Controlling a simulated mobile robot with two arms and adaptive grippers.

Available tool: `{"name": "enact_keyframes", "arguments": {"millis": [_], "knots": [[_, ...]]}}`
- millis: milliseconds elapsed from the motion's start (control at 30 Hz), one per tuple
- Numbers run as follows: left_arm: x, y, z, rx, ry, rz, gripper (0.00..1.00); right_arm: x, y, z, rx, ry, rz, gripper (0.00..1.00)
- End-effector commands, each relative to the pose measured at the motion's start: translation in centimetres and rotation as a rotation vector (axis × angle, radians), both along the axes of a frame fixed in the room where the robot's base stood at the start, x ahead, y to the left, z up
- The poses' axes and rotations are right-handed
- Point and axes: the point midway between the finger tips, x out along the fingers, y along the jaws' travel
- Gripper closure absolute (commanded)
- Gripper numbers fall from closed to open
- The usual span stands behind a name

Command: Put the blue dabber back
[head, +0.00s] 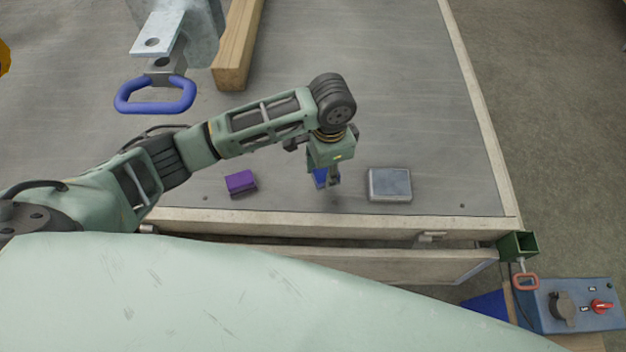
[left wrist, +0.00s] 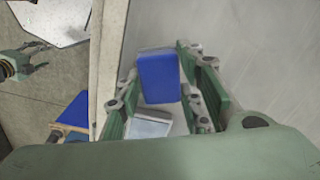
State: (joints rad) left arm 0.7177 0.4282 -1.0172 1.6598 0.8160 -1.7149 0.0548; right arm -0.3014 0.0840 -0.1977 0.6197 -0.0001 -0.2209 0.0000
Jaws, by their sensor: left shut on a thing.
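My left gripper (head: 328,180) points down above the near part of the grey deck and is shut on the blue dabber (head: 319,177). The gripper partly hides the dabber in the head view. In the left wrist view the blue dabber (left wrist: 159,77) shows as a blue block between the fingers. A purple dabber (head: 241,183) lies on the deck to the left. A flat grey metal-edged pad (head: 389,184) lies to the right of the gripper, apart from it. My right gripper (left wrist: 25,62) seems to show small at the left wrist view's left edge; its jaw state is unclear.
The pale wooden rim (head: 330,222) bounds the deck in front. A wooden beam (head: 238,45) and a steel bracket with a blue handle (head: 155,95) stand farther back. A blue control box (head: 572,305) is beyond the right corner. The deck behind the pad is clear.

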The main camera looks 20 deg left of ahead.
Motion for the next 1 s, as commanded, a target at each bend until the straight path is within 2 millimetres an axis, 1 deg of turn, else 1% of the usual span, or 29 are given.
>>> {"name": "enact_keyframes", "arguments": {"millis": [33, 100, 233, 333, 533, 633, 800, 833, 1000], "knots": [[-0.4, 1.1, -0.5, 0.002, 0.002, 0.002, 0.98, 0.0, 0.1, 0.3, 0.001, -0.001, 0.0, 0.43], [-0.7, 1.9, -1.1, 0.001, 0.001, 0.002, 0.98, 0.0, 0.3, 0.4, 0.003, 0.0, 0.0, 0.43], [-1.0, 2.8, -1.8, -0.002, -0.001, 0.0, 0.98, 0.0, 0.7, 0.5, 0.008, 0.0, 0.001, 0.43], [-1.1, 2.9, -2.6, -0.001, 0.001, 0.0, 0.98, 0.0, 0.8, 0.6, 0.01, -0.001, 0.001, 0.43], [-1.0, 2.9, -5.4, -0.002, -0.001, 0.0, 0.98, 0.0, 0.8, 0.8, 0.01, -0.002, 0.001, 0.43], [-1.0, 2.9, -5.9, -0.002, -0.003, -0.001, 0.98, 0.1, 0.8, 0.8, 0.01, -0.002, 0.001, 0.43], [-1.0, 2.9, -6.0, -0.002, -0.003, -0.001, 0.98, 0.1, 0.7, 0.7, 0.009, -0.002, 0.002, 0.43], [-1.1, 2.9, -6.0, -0.002, -0.001, 0.0, 0.63, 0.1, 0.7, 0.7, 0.008, -0.002, 0.002, 0.43], [-1.0, 2.9, -6.0, -0.001, -0.002, 0.0, 0.48, 0.1, 0.4, 0.7, 0.005, -0.003, 0.002, 0.43]]}}
